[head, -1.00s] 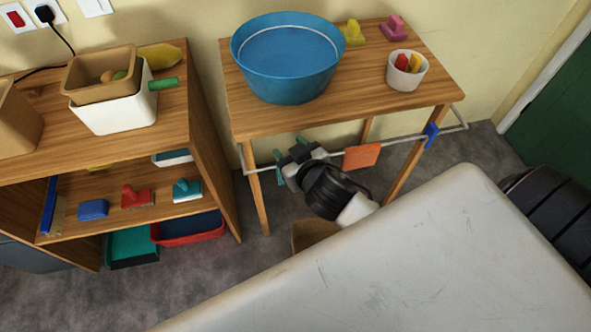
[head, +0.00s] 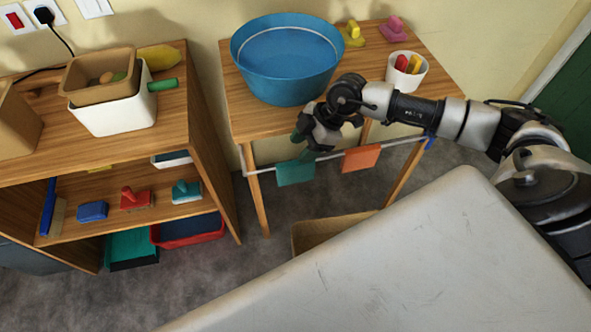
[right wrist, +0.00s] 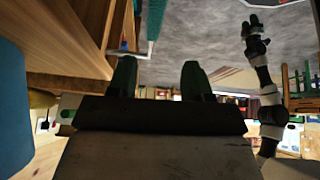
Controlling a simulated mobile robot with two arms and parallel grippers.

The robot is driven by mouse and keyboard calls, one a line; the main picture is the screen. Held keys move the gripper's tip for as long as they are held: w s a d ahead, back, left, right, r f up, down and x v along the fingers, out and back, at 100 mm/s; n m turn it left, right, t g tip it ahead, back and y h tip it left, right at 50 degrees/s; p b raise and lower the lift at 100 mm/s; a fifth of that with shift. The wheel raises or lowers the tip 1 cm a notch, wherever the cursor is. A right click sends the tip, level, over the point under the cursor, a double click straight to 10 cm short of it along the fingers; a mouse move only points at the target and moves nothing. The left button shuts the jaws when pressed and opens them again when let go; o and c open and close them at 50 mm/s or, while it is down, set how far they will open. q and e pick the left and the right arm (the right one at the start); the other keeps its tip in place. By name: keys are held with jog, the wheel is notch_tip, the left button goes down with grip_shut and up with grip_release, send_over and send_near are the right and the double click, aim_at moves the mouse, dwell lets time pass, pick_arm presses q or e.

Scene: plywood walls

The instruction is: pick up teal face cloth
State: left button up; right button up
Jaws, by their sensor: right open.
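The teal face cloth (head: 296,172) hangs over the left part of the rail at the table's front, fully in sight in the head view. My right gripper (head: 305,142) is just above it, near the table's front edge, apart from the cloth. In the right wrist view the right gripper (right wrist: 158,76) has its two dark green fingers spread with nothing between them.
An orange cloth (head: 361,158) and a blue cloth (head: 429,139) hang farther right on the rail. A blue basin (head: 287,82) and a white cup (head: 408,80) stand on the table. A cardboard box (head: 318,234) is on the floor below. A shelf (head: 212,175) stands left.

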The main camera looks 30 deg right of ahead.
aim_at(295, 165)
jog(key=d+h, duration=0.1)
jog(key=d, duration=0.2)
jog(key=shift+d+f+m+h, duration=0.2)
jog(key=shift+f+m+h, duration=0.2)
jog(key=shift+g, duration=0.3)
jog(key=x, duration=0.4)
jog(key=shift+w+a+f, duration=0.1)
jog(key=shift+w+f, duration=0.05)
jog(key=shift+f, duration=0.2)
jog(key=shift+a+x, duration=0.2)
jog(key=shift+x, duration=1.25)
jog(key=shift+a+x, duration=0.25)
jog(key=shift+x, duration=1.15)
jog(key=shift+w+r, duration=0.15)
jog(key=shift+r, duration=0.05)
jog(key=c, duration=0.9)
grip_shut()
jog(key=shift+r, duration=0.1)
